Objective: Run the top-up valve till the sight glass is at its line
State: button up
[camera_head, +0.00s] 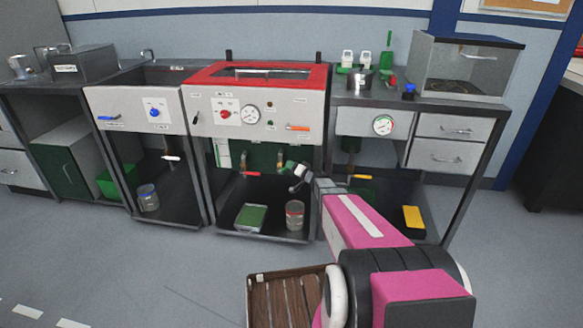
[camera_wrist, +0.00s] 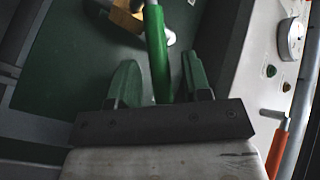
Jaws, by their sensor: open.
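My gripper (camera_head: 289,168) is in front of the green panel under the red-lidded machine (camera_head: 262,100). In the wrist view its two green fingers (camera_wrist: 161,84) stand apart, with a green lever handle (camera_wrist: 156,45) between them. I cannot tell whether either finger touches the handle. A brass valve body (camera_wrist: 124,14) shows beside the handle's top. In the head view, brass fittings (camera_head: 280,158) show beside my gripper, and a valve with a red lever (camera_head: 251,173) is to their left. I cannot pick out the sight glass's level or line; a pale marked strip (camera_head: 222,153) is on the panel's left.
A dial gauge (camera_head: 251,115) and an orange handle (camera_head: 297,128) are on the machine's front; the handle shows close by in the wrist view (camera_wrist: 277,147). A green tray (camera_head: 251,217) and a jar (camera_head: 294,214) stand below. A slatted crate (camera_head: 258,301) is nearby.

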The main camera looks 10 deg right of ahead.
jog(key=shift+w+a, duration=0.25)
jog(key=shift+w, duration=0.1)
jog(key=shift+c, duration=0.2)
grip_shut()
jog(key=shift+s+d+f+m+t+y, duration=0.1)
jog(key=shift+d+f+m+t+y, duration=0.1)
jog(key=shift+f+m+t, duration=0.55)
jog(key=shift+d+f+m+t+y, duration=0.15)
jog(key=shift+f+m+t, duration=0.45)
jog(key=shift+m+t, duration=0.3)
jog(key=shift+s+d+f+m+t+y, duration=0.1)
jog(key=shift+d+f+m+t+y, duration=0.1)
jog(key=shift+f+m+t, duration=0.55)
jog(key=shift+o, duration=0.2)
grip_release()
